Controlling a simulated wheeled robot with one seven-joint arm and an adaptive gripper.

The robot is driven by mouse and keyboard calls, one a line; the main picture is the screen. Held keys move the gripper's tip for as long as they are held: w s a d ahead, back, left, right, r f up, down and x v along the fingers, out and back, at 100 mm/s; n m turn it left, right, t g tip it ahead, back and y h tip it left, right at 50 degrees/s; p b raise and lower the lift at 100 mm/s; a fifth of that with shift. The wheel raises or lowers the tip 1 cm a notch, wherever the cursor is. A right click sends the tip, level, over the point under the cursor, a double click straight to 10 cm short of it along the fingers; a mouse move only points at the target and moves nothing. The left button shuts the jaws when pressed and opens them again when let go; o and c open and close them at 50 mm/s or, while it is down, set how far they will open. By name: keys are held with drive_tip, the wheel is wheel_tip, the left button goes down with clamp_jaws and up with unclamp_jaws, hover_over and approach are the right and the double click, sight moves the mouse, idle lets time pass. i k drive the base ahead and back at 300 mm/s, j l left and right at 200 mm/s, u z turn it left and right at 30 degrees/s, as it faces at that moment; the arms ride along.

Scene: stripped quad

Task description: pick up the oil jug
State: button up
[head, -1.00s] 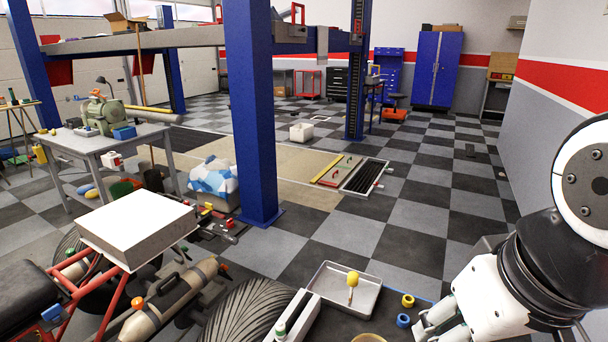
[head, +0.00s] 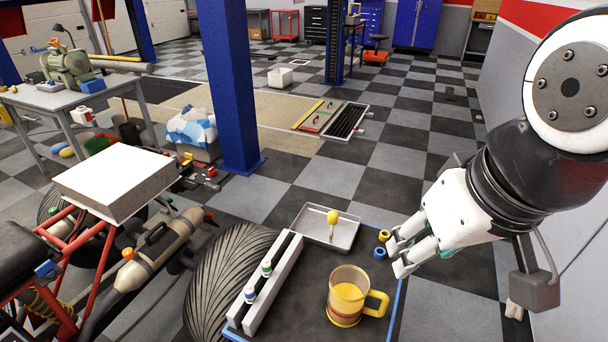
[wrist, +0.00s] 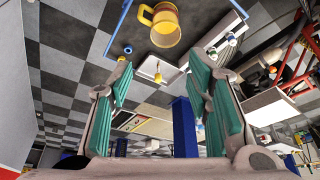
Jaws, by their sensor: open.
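The oil jug (head: 347,297) is a clear cup-like jug with yellow oil and a yellow handle on its right side. It stands upright on the dark blue-edged bench top (head: 300,318) at the bottom of the head view. It also shows in the wrist view (wrist: 166,27), at the top middle and apart from the fingers. My gripper (head: 394,258) is in the head view, above and to the right of the jug. Its fingers point left, spread apart and empty. In the wrist view the green-padded fingers (wrist: 165,95) stand wide apart with nothing between them.
A metal tray (head: 312,228) with a yellow-headed tool (head: 332,218) lies behind the jug. A grey rail (head: 268,285) holding small bottles is left of it. Yellow (head: 384,236) and blue (head: 380,253) rings lie near my fingers. A large tyre (head: 222,275) stands further left.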

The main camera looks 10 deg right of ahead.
sight(348, 288)
drive_tip(key=j+u, duration=0.1)
drive_tip(key=u, duration=0.3)
drive_tip(key=k+j+u, duration=0.1)
drive_tip(key=u, duration=0.25)
drive_tip(key=j+u, duration=0.2)
drive_tip(key=u, duration=0.2)
drive_tip(key=l+u, duration=0.1)
drive_tip(key=u, duration=0.25)
drive_tip(key=l+u, duration=0.1)
drive_tip(key=u, duration=0.25)
drive_tip(key=l+u, duration=0.1)
drive_tip(key=u, duration=0.25)
drive_tip(key=i+j+z, duration=0.1)
drive_tip(key=j, duration=0.2)
drive_tip(key=i+j+z, duration=0.25)
drive_tip(key=j, duration=0.35)
drive_tip(key=i, duration=0.7)
